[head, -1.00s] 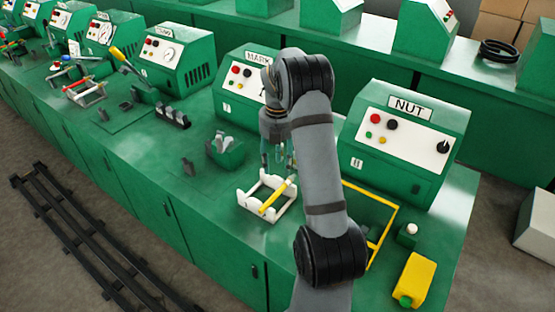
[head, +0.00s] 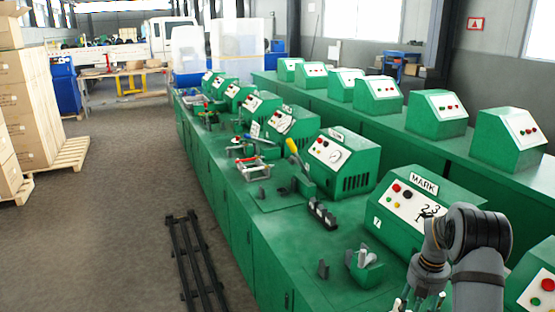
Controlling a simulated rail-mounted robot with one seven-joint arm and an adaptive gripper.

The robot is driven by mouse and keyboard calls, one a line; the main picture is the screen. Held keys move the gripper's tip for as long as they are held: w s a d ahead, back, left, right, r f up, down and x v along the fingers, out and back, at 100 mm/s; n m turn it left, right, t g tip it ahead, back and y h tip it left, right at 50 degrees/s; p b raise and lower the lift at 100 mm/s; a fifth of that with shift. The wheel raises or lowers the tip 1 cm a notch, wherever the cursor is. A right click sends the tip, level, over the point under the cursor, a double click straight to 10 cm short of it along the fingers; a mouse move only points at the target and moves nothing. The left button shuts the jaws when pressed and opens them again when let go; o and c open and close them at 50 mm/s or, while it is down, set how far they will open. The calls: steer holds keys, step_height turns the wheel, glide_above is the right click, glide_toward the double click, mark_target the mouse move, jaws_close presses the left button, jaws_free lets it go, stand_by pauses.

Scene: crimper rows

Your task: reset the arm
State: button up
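My gripper (head: 422,300) is at the lower right of the head view, at the end of my grey and black arm. The lower part of the gripper is cut off by the bottom edge of the picture. Whether its fingers are open or shut, or hold anything, I cannot tell.
Green machines stand in two rows; a lever tool (head: 299,165), a black holder (head: 322,213) and a small green fixture (head: 364,268) stand on the near bench. A dark floor rail (head: 196,262) runs beside it. Boxes on pallets (head: 30,100) stand left. The left aisle floor is clear.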

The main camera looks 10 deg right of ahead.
step_height(320, 180, down, 6)
steer(key=shift+r, duration=0.15)
step_height(320, 180, up, 5)
steer(key=p, duration=0.3)
